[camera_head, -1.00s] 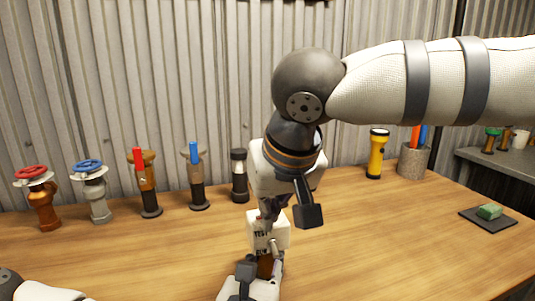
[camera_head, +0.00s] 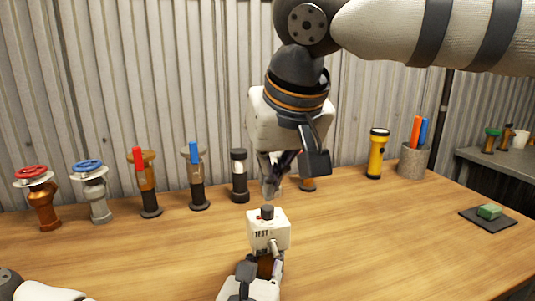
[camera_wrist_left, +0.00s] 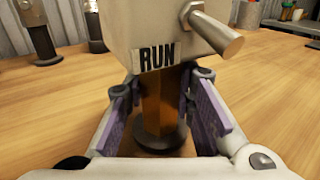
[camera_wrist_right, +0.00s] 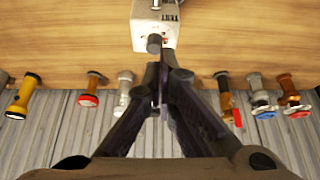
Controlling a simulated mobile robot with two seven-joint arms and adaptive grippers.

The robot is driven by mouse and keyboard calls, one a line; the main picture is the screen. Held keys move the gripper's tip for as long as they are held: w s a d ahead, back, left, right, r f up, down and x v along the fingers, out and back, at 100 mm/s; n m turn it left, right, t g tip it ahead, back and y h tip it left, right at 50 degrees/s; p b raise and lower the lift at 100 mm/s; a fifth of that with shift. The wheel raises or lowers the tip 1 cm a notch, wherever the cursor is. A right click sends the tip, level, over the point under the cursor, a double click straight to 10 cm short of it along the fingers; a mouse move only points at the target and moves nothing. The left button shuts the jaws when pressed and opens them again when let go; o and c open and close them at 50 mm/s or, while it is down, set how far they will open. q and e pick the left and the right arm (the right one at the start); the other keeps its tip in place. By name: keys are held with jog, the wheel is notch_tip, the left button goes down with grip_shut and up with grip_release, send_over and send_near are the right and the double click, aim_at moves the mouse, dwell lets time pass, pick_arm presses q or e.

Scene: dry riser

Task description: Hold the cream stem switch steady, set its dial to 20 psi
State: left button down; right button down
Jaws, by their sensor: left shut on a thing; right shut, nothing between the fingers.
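The cream stem switch (camera_head: 268,232) stands upright at the table's front. It is a cream box on a brown stem (camera_wrist_left: 155,100) with a dark round foot. A dark knob (camera_head: 267,212) sits on its top; its setting is too small to read. A TEST label shows in the head view, a RUN label (camera_wrist_left: 156,55) and a metal lever (camera_wrist_left: 212,30) in the left wrist view. My left gripper (camera_head: 264,266) is shut on the stem, below the box. My right gripper (camera_head: 272,190) is shut and empty, just above the knob and apart from it. It also shows in the right wrist view (camera_wrist_right: 160,85).
Red and blue valves (camera_head: 40,195) and several stem fittings (camera_head: 197,178) line the back left. A yellow flashlight (camera_head: 376,155) and a pen cup (camera_head: 412,160) stand at the back right. A green block (camera_head: 489,211) lies on a dark mat. The table right of the switch is clear.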

aim_at(267, 223)
jog(key=f, duration=0.2)
jog(key=d+f, duration=0.1)
jog(key=f, duration=0.3)
jog(key=shift+w+d, duration=0.15)
jog(key=shift+w, duration=0.2)
jog(key=shift+w, duration=0.3)
dwell(0.7)
jog(key=shift+s+a+f, duration=0.1)
jog(key=shift+s+a, duration=0.05)
jog(key=shift+a, duration=0.6)
jog(key=shift+s, duration=0.1)
